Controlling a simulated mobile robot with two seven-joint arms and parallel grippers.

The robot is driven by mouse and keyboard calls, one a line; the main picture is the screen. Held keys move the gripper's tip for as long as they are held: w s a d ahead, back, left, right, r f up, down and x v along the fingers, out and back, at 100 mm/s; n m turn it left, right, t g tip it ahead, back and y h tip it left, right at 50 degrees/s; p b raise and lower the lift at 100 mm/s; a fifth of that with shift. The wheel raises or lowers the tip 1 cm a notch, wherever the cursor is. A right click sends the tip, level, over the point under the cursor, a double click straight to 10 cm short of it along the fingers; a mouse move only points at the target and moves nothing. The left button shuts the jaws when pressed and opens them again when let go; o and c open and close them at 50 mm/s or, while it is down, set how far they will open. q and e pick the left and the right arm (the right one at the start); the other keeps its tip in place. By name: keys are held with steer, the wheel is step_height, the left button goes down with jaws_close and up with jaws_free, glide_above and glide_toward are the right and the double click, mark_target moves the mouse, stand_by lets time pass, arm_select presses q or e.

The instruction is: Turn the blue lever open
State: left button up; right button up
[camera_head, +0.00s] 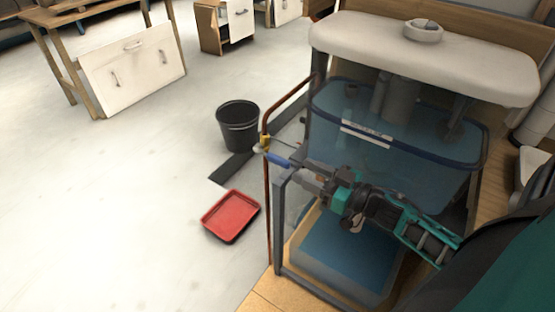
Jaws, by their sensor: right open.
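The blue lever (278,159) sits on a small brass valve (265,143) on a vertical copper pipe (268,205), left of the tank. The lever points to the right and slightly down, away from the pipe. My right gripper (300,172) comes in from the right and is open. Its fingertips are close to the lever's free end; I cannot tell whether they touch it. My left gripper is not in view.
A translucent cistern tank (400,160) with a white lid (425,55) stands behind my right arm. A dark metal frame (278,230) stands beside the pipe. A red tray (231,216) and a black bucket (238,127) are on the floor. The floor at left is clear.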

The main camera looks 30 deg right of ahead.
mark_target(267, 154)
steer(key=b+x, duration=0.1)
steer(key=x, duration=0.7)
steer(key=shift+w+a, duration=0.1)
steer(key=shift+w, duration=0.1)
steer(key=shift+c, duration=0.3)
jaws_close()
